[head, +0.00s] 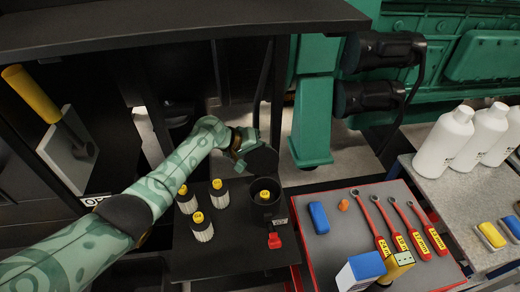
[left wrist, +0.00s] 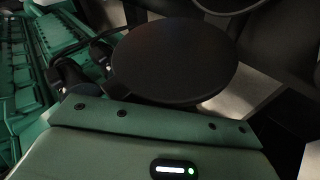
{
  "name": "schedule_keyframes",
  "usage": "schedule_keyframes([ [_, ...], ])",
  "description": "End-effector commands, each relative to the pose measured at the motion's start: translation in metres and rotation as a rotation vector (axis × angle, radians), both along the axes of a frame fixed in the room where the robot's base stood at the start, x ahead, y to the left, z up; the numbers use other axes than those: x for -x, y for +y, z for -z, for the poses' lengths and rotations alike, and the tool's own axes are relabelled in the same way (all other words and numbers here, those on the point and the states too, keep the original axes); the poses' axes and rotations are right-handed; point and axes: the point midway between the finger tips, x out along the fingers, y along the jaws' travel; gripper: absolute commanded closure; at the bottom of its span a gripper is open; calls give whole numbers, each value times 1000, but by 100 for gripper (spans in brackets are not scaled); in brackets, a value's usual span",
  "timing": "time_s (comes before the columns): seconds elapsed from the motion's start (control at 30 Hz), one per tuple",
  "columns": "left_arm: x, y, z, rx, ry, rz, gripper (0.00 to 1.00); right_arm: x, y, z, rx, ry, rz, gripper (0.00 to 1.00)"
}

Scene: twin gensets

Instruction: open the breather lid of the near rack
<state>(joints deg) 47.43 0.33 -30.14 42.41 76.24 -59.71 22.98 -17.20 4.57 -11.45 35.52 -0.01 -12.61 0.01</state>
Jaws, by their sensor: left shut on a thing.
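The near rack (head: 190,262) is a dark shelf. On it stands a black round pot (head: 258,212) with a yellow-capped piece (head: 265,195) inside. The breather lid (head: 262,160) is a black disc, raised and tilted up at the pot's far side, so the pot's mouth is uncovered. My left gripper (head: 240,150) is at the lid's upper left edge, shut on the lid. In the left wrist view the lid (left wrist: 175,62) shows as a large black disc just beyond my green gripper body; the fingertips are hidden there. My right gripper is not in view.
To the right, a grey-topped red cart (head: 335,252) carries wrenches, a blue block and boxes. A dark shelf (head: 180,18) overhangs above.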

Motion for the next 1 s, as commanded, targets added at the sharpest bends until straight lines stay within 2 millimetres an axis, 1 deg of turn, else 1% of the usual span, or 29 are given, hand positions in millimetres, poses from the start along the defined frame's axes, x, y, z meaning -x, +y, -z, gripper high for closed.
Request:
schedule_keyframes([
  [0.03, 2, 4, 7, -13, 7, 0, 100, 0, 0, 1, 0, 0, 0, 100],
  [0.9, 4, 5, 11, -18, 12, 2, 100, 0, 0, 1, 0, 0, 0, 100],
  [0.93, 4, 5, 11, -18, 12, 2, 70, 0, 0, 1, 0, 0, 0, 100],
  [0.97, 4, 5, 11, -18, 12, 2, 61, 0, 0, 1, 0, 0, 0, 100],
  [1.0, 4, 4, 10, -17, 12, 2, 55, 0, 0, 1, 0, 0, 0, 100],
])
